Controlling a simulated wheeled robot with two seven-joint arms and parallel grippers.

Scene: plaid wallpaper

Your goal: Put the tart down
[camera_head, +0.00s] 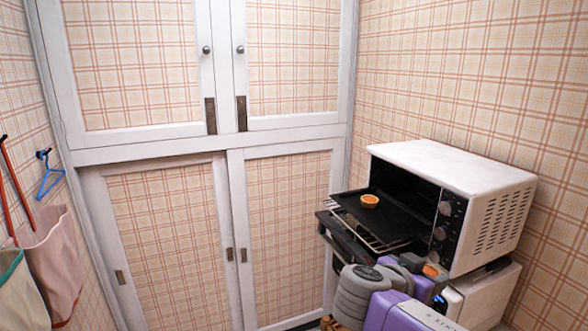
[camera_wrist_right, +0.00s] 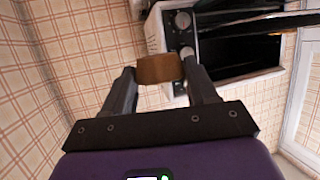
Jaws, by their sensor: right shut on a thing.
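A small orange-brown tart (camera_head: 369,201) lies on the black tray (camera_head: 398,222) that sticks out of the open toaster oven. My right gripper (camera_wrist_right: 158,74) is shut on a second round, brown tart-like piece (camera_wrist_right: 157,68), seen from its side between the fingertips. In the head view a bit of orange (camera_head: 430,271) shows at the right gripper, low in front of the oven's knobs; the arm hides much of the fingers. The held piece appears apart from the tray. My left gripper is not in view.
The white toaster oven (camera_head: 462,166) stands open against the right wall, its knobs also in the right wrist view (camera_wrist_right: 187,52). A wire rack and another dark tray (camera_head: 345,240) jut out below. White-framed cupboard doors (camera_head: 180,250) stand behind; cloth bags (camera_head: 52,262) hang at left.

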